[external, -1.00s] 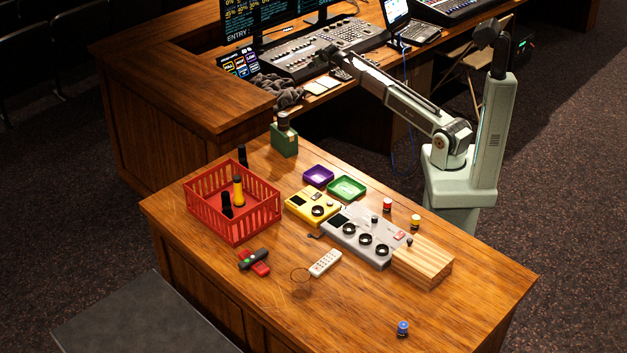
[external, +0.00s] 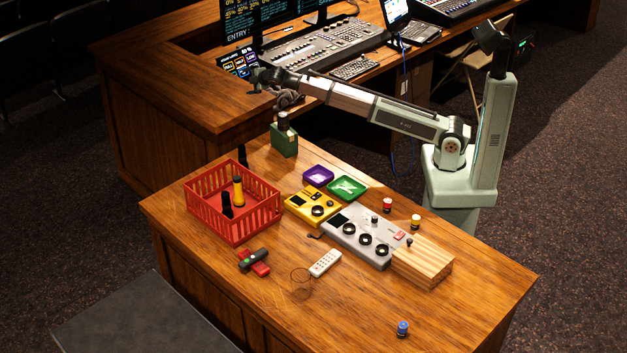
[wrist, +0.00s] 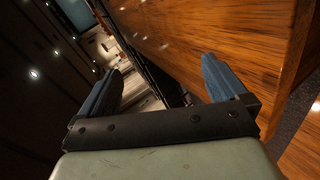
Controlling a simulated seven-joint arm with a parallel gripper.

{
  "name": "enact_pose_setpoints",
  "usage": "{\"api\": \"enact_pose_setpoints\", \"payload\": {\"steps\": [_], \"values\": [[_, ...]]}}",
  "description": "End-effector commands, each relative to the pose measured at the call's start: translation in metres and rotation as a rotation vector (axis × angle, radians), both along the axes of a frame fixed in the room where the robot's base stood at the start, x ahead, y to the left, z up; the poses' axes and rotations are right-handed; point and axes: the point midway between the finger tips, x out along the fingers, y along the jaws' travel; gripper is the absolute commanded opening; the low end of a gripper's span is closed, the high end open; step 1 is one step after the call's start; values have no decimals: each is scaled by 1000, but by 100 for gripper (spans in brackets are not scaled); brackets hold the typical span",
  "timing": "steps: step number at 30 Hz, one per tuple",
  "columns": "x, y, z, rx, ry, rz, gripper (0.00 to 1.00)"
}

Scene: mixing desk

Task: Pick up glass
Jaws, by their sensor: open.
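A clear drinking glass (external: 301,284) stands on the front wooden desk, left of the white remote. It is nearly see-through, so only its rim and a faint outline show. My gripper (external: 256,82) is up at the back, above the rear desk's corner and far behind the glass. In the wrist view my gripper (wrist: 162,82) has its two blue fingers wide apart with nothing between them. The glass does not show in the wrist view.
A red crate (external: 232,222) with bottles stands left of the glass. A red-and-black tool (external: 254,261) lies near it, and a white remote (external: 325,263) is to its right. A grey device (external: 362,234), wooden block (external: 423,263) and green canister (external: 284,138) stand further off.

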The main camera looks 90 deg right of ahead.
Motion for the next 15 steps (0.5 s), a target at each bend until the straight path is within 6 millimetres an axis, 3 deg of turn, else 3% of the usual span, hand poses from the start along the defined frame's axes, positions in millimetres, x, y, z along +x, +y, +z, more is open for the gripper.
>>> {"api": "enact_pose_setpoints", "payload": {"steps": [1, 6, 15], "values": [[11, 29, 2, -23, 18, 45, 99], [36, 116, 4, -87, 75, 176, 99], [57, 276, -3, -176, 160, 400, 99]]}}
